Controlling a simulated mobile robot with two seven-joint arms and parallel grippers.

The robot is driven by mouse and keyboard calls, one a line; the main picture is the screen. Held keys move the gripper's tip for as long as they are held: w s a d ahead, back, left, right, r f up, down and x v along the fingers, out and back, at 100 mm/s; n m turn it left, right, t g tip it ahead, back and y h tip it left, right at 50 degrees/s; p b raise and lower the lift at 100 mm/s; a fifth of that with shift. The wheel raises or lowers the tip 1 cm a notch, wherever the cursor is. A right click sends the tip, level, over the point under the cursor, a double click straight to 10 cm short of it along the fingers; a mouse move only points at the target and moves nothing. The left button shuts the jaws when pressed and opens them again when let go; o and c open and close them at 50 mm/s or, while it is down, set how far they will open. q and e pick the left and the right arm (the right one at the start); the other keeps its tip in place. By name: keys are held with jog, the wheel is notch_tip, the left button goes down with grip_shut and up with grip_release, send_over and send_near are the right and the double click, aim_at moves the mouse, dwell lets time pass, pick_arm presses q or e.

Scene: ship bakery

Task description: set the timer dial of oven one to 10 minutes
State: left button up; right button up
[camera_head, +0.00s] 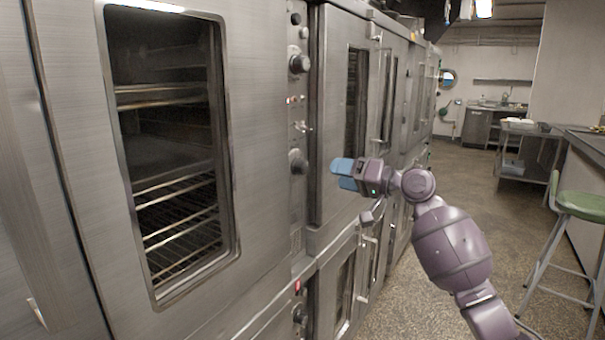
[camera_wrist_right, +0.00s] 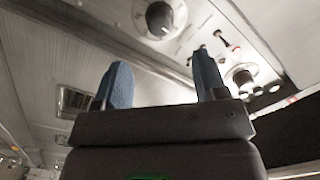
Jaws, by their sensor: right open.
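The oven (camera_head: 265,110) with the large glass door fills the left of the head view. Its narrow control strip has an upper round dial (camera_head: 299,64) and a lower round dial (camera_head: 298,161); I cannot tell which is the timer, and no markings are legible. In the wrist view, one dial (camera_wrist_right: 160,18) is at the top and another dial (camera_wrist_right: 243,78) at the right, beyond the fingers. My right gripper (camera_head: 340,174) has blue fingers, open and empty, pointing left toward the strip, apart from the dials. It also shows in the wrist view (camera_wrist_right: 158,75). My left gripper is not in view.
Small switches (camera_head: 301,127) sit between the two dials. A second oven door (camera_head: 335,120) lies right of the strip, and lower oven units are below. A green stool (camera_head: 580,205) and a counter stand at the right. The aisle floor (camera_head: 480,190) is clear.

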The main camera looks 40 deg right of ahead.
aim_at(306, 168)
jog(key=x, duration=1)
jog(key=shift+w+a, duration=0.1)
jog(key=shift+w, duration=0.1)
jog(key=c, duration=0.8)
jog(key=shift+c, duration=0.2)
